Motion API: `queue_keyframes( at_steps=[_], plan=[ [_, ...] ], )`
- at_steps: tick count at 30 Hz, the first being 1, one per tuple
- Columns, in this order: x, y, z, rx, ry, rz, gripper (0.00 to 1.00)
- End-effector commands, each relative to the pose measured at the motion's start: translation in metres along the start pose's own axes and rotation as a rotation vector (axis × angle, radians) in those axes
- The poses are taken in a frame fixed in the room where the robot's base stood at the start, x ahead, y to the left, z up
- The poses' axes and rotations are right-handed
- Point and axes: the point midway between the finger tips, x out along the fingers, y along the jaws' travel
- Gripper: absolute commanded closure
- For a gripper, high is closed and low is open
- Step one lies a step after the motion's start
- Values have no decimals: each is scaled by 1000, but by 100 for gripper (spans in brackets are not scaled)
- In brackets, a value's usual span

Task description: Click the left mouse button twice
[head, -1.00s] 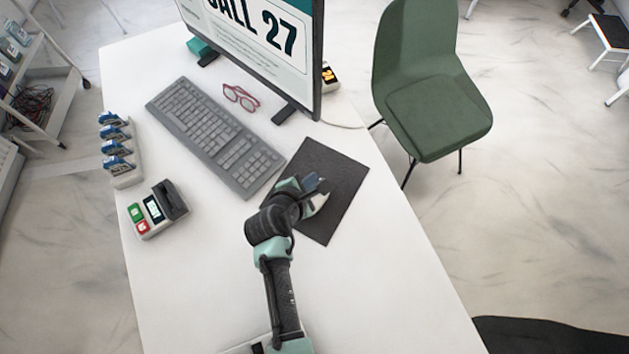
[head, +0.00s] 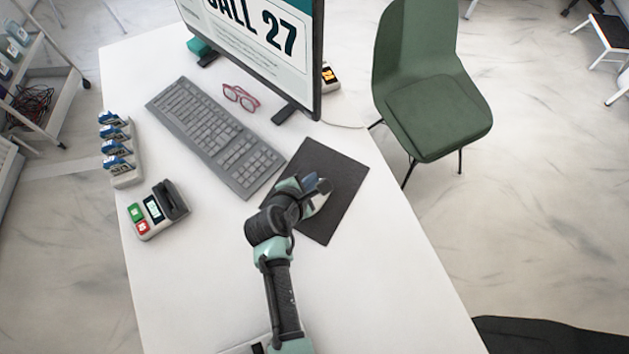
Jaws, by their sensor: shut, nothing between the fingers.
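A dark mouse mat (head: 340,185) lies on the white desk, right of the keyboard. My gripper (head: 321,186) is over the middle of this mat, at the end of my arm reaching from the front edge. Its fingers are shut with nothing between them. I cannot make out the mouse clearly; my gripper covers the middle of the mat, where it may be hidden. Whether the fingertips touch anything below cannot be told. The monitor (head: 262,32) shows large text ending in "ALL 27".
A grey keyboard (head: 213,137) lies left of the mat. Red glasses (head: 241,97) lie behind it. A card terminal (head: 158,209) and a rack of blue items (head: 119,150) stand at the left. A green chair (head: 430,95) stands beyond the right edge. The front desk surface is clear.

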Motion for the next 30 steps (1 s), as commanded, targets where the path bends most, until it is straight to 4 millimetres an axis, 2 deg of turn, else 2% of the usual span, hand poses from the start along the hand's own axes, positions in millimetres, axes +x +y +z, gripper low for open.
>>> queue_keyframes(
  at_steps=[30],
  plan=[
    [9, -6, -7, 0, 0, 0, 100]
  ],
)
